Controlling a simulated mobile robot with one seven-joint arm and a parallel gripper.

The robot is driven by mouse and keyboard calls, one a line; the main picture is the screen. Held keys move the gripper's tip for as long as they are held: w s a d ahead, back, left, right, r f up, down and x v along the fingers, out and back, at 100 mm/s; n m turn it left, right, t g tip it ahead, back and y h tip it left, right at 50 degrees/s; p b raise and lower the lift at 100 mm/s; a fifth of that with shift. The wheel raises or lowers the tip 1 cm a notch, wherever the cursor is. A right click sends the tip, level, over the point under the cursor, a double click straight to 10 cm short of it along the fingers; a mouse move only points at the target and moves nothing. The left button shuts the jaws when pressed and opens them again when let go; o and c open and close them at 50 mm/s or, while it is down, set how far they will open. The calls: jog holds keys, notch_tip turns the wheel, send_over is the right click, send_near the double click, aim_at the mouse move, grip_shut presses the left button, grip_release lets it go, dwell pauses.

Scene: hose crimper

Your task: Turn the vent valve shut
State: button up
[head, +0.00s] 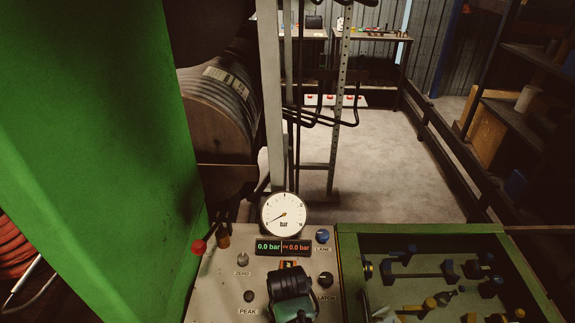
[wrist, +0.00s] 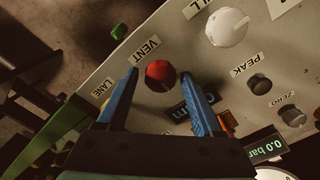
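The vent valve is a red round knob (wrist: 160,75) beside the label VENT on the grey panel (wrist: 200,62) in the wrist view. My gripper (wrist: 159,78) is open, with its two blue fingers apart. The knob shows between the fingertips, with a visible gap toward the left finger and the right fingertip close to its edge. I cannot tell whether that fingertip touches it. In the head view my dark wrist covers part of the panel, and I cannot make out the vent knob there.
A white knob (wrist: 227,27) labelled FILL and the dark PEAK knob (wrist: 259,83) are nearby. The head view shows a gauge (head: 284,214), a display (head: 283,247) reading 0.0 bar, a red-tipped lever (head: 198,247), and a green-edged tray (head: 349,262) of parts at right.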

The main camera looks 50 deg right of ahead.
grip_shut()
jog(key=shift+n, duration=0.3)
jog(key=n+p, duration=0.2)
jog(key=shift+r+n, duration=0.1)
jog(key=shift+n, duration=0.3)
jog(key=n+p, duration=0.2)
jog(key=n, duration=0.3)
jog(key=n+p, duration=0.1)
jog(key=n, duration=0.4)
jog(key=shift+n+p, duration=0.35)
jog(key=shift+n, duration=1.85)
